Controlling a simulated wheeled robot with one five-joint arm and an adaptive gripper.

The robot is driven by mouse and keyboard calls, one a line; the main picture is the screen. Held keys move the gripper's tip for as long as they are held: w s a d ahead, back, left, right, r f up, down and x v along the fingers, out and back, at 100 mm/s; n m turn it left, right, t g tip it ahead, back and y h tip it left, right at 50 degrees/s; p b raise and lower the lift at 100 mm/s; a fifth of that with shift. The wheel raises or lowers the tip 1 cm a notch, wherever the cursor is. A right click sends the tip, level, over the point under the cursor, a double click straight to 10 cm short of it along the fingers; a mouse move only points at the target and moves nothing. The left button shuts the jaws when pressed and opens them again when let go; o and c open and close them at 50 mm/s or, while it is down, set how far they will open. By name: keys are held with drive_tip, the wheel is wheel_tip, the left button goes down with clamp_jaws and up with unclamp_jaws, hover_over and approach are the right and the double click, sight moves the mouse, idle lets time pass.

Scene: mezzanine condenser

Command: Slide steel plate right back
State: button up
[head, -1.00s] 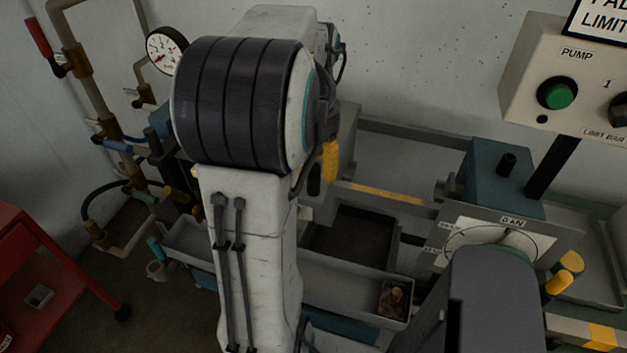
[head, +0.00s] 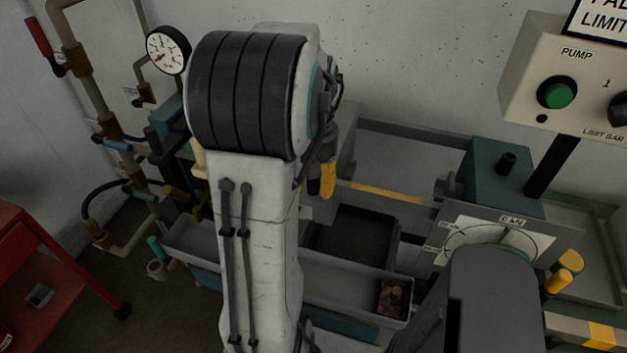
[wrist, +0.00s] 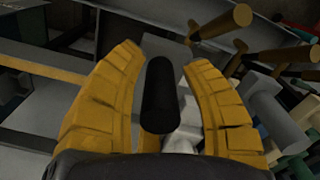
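A flat grey steel plate (head: 400,168) with a yellow strip along its front edge lies behind the dark open bay in the head view; I take it for the task's plate. My gripper (head: 326,182) shows there partly behind my arm, at the plate's left end. In the wrist view my gripper (wrist: 163,58) is open, its yellow fingers spread on either side of a black cylindrical grip (wrist: 160,95). Gaps show between the grip and both fingers. What the grip is fixed to is hidden.
A grey tray (head: 300,282) runs along the front, with a small box of brown bits (head: 393,298) at its right end. A blue block (head: 500,180) and a dial (head: 495,240) stand right. Pipes and a gauge (head: 168,50) are left, beside a red cart (head: 40,265).

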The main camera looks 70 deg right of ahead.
clamp_jaws()
